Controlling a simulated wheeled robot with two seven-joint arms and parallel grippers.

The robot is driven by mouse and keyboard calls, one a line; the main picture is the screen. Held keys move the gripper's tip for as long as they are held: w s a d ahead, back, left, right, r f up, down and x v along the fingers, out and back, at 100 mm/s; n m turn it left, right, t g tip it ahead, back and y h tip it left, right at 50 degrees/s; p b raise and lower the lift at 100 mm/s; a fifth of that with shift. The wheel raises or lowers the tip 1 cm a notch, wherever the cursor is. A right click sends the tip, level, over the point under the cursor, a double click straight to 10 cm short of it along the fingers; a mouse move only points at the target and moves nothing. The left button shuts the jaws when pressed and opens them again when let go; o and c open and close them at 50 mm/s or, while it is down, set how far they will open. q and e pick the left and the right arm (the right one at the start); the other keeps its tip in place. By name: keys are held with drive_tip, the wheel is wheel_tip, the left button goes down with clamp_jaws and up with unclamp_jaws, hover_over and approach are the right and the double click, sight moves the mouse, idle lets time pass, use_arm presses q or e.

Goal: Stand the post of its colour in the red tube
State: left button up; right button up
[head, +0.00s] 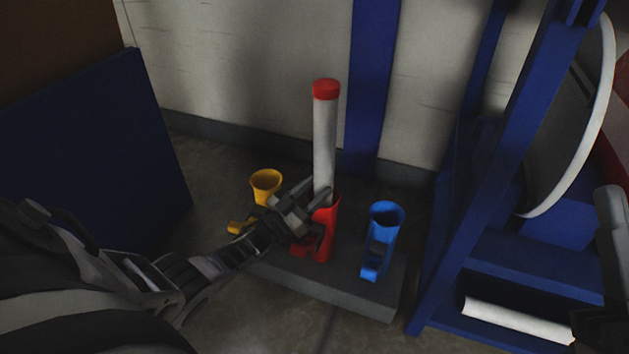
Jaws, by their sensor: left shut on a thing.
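A white post with a red cap (325,135) stands nearly upright over the red tube (322,248). My left gripper (318,198) is shut on the post's lower part, just at the tube's mouth. The post's lower end is out of sight at the red rim; the gripper partly covers this spot, so how deep it sits cannot be told. The red tube stands on a dark grey base (330,289), between a yellow tube (266,184) on the left and a blue tube (384,232) on the right. The fingers of my right gripper do not show.
A blue rack (500,200) holding a round sign panel (585,115) and a white roll (515,320) stands close on the right. A blue panel (85,155) is on the left. The wall is just behind the base.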

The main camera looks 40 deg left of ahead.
use_arm(q)
drive_tip(key=shift+f, duration=0.2)
drive_tip(key=o, duration=1.4)
drive_tip(key=shift+o, duration=0.2)
drive_tip(key=shift+s+f, duration=0.1)
drive_tip(key=shift+f, duration=0.05)
drive_tip(key=shift+r, duration=0.2)
